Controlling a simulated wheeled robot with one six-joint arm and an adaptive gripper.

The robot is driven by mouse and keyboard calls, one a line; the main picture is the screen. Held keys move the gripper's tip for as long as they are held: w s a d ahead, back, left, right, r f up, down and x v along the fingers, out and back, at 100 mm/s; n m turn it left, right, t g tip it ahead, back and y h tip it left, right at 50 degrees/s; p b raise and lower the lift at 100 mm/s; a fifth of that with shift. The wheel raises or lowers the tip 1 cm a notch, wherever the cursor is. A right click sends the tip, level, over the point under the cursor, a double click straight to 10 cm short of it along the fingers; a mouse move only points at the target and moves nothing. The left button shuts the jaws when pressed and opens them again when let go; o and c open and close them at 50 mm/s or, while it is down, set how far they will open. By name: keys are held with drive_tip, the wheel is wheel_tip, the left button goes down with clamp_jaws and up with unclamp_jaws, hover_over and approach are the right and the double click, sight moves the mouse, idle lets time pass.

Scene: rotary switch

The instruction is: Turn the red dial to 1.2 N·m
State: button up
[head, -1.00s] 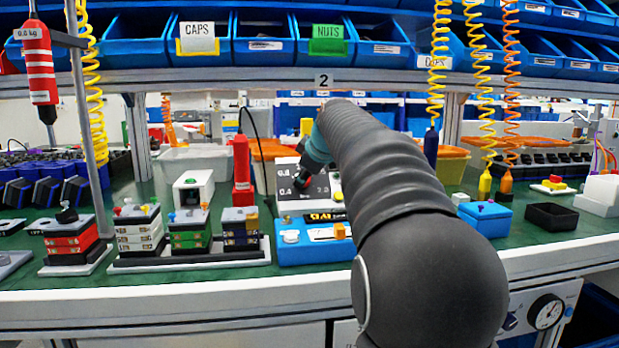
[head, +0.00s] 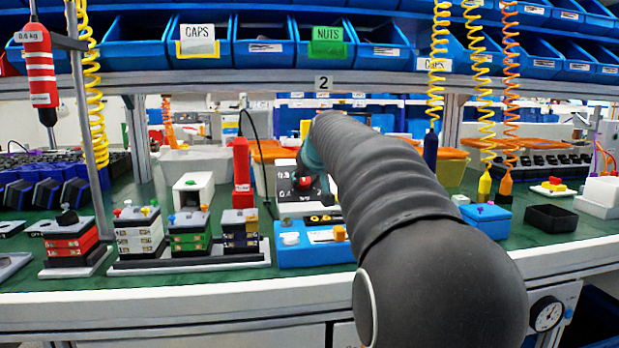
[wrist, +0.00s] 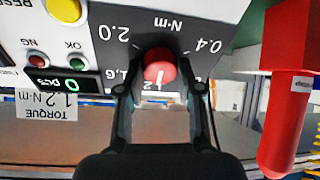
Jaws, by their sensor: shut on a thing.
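The red dial (wrist: 160,68) sits on a dark scale plate (wrist: 185,30) that appears upside down in the wrist view. The marks 2.0, 1.6 and 0.4 show around it, and 1.2 is partly covered below it. A short white line on the dial points down toward 1.2. My gripper (wrist: 160,88) is shut on the dial, with one finger on each side.
A card (wrist: 46,104) reads torque 1.2 N·m. A red tool (wrist: 290,120) hangs close to the right of my gripper in the wrist view; it stands left of the panel in the head view (head: 242,172). A blue box (head: 300,256) lies in front of the panel.

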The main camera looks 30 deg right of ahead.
drive_tip(key=shift+f, duration=0.3)
drive_tip(key=o, duration=1.2)
drive_tip(key=shift+c, duration=0.2)
drive_tip(key=shift+r, duration=0.15)
drive_tip(key=shift+s+r, duration=0.35)
drive_tip(key=shift+r, duration=0.05)
drive_tip(key=v, duration=1.1)
drive_tip(key=shift+s+f, duration=0.15)
